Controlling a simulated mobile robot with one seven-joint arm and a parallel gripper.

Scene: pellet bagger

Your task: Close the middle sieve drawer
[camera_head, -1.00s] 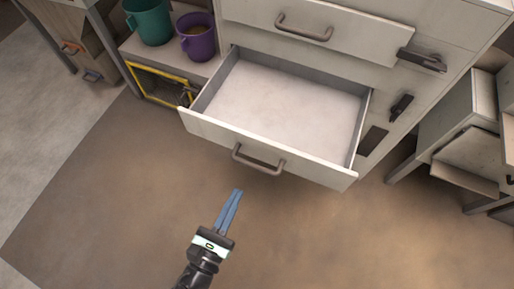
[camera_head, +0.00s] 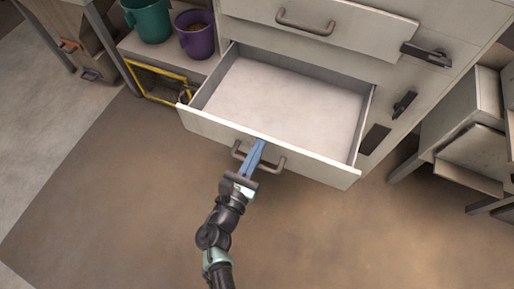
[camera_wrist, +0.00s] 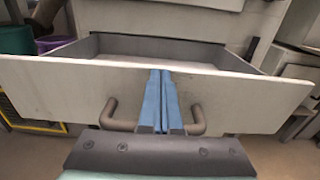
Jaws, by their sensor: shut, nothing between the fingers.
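The sieve drawer (camera_head: 222,128) is pulled well out of the white cabinet, and its pale inside looks empty. Its front panel (camera_wrist: 60,88) fills the wrist view, with a grey bar handle (camera_head: 275,166) low on it. My gripper (camera_head: 260,143) has its blue fingers shut together, with nothing between them. The fingertips are at the middle of the drawer front, over the handle; the handle's ends (camera_wrist: 122,116) show on both sides of them in the wrist view. I cannot tell whether the tips touch the panel.
Another drawer front with a handle (camera_head: 305,22) is above. Dark latches (camera_head: 426,54) sit on the cabinet's right. A green bucket (camera_head: 148,20) and a purple bucket (camera_head: 195,36) stand on a shelf at left. Grey shelving (camera_head: 470,120) stands at right. The brown floor in front is clear.

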